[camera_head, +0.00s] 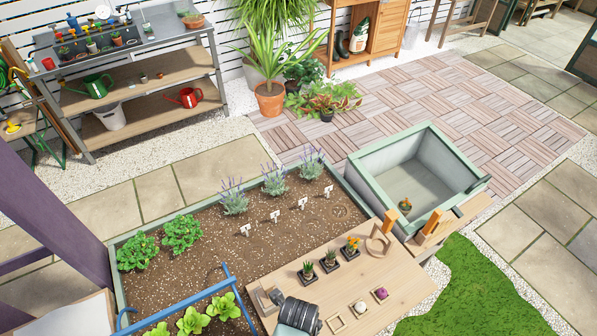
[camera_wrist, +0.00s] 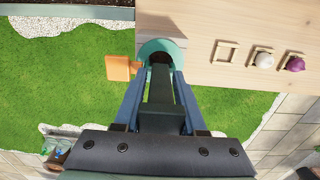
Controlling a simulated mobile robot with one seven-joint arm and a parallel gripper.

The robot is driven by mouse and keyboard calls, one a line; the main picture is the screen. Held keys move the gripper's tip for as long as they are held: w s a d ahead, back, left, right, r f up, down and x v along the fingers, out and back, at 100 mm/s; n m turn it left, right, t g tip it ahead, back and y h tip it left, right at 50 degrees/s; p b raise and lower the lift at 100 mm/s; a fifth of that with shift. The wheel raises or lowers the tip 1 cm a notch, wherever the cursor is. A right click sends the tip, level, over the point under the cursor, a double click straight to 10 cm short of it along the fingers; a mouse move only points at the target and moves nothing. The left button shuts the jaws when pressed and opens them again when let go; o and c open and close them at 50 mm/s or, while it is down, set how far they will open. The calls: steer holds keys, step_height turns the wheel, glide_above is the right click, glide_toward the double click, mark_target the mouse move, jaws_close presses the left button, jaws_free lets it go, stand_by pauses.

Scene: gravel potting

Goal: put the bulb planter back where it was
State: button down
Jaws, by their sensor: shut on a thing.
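The bulb planter (camera_wrist: 150,46) looks like a teal round tool with a dark opening in the wrist view. An orange block-like part (camera_wrist: 120,68) shows just left of it, perhaps its handle. My gripper (camera_wrist: 159,78) is shut on the planter, at the edge of the pale wooden board (camera_wrist: 205,70). In the head view, my dark wrist covers the near left of the board (camera_head: 325,270), and I cannot make out the planter clearly. A wooden ring stand (camera_head: 378,243) and upright wooden pieces (camera_head: 433,222) stand at the board's far right end.
On the board are several small potted plants (camera_head: 330,261), a white bulb (camera_head: 360,307), a purple bulb (camera_head: 381,294) and an empty square frame (camera_head: 337,323). The soil bed (camera_head: 200,265) lies behind it, with a grey-green basin (camera_head: 385,165) at right. Grass (camera_head: 470,290) lies right.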

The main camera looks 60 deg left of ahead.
steer(key=shift+f, duration=0.1)
steer(key=shift+c, duration=2.4)
jaws_free()
step_height(320, 180, up, 12)
steer(key=shift+r, duration=0.15)
